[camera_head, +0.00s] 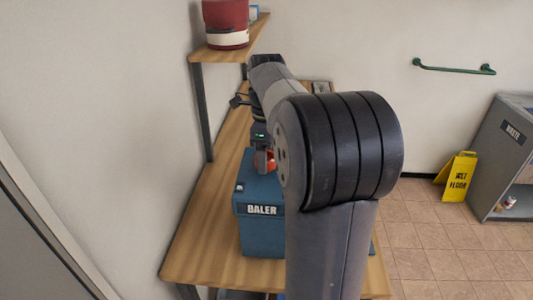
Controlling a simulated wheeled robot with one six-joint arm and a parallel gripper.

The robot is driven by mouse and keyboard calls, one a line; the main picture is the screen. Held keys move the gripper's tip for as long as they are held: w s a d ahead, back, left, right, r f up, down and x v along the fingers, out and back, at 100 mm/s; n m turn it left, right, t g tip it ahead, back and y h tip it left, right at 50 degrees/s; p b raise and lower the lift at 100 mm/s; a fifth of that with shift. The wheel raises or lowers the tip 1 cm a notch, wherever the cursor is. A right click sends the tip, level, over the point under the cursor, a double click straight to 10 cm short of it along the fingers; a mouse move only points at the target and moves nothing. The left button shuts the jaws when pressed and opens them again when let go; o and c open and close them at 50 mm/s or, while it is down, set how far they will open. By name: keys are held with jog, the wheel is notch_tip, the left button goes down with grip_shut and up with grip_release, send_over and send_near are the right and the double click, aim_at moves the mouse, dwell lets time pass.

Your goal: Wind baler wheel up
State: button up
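The blue baler (262,223), a box with a white-lettered "BALER" label, stands on the wooden table. Its right side is hidden behind my arm. My gripper (261,160) points down at the top of the baler, near its back, and is partly hidden by my arm. A small red-orange part (270,162) shows at the gripper. I cannot tell whether it is the wheel, and no other wheel is visible. The fingers are too small and covered to tell whether they are open or shut, or whether they touch anything.
A wooden shelf (226,53) above the table's back holds a red and white container (226,25). A wall is close on the left. A yellow wet floor sign (457,177) and a grey waste bin cabinet (508,150) stand at right. Tiled floor between is clear.

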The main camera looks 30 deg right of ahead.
jog(key=c, duration=0.7)
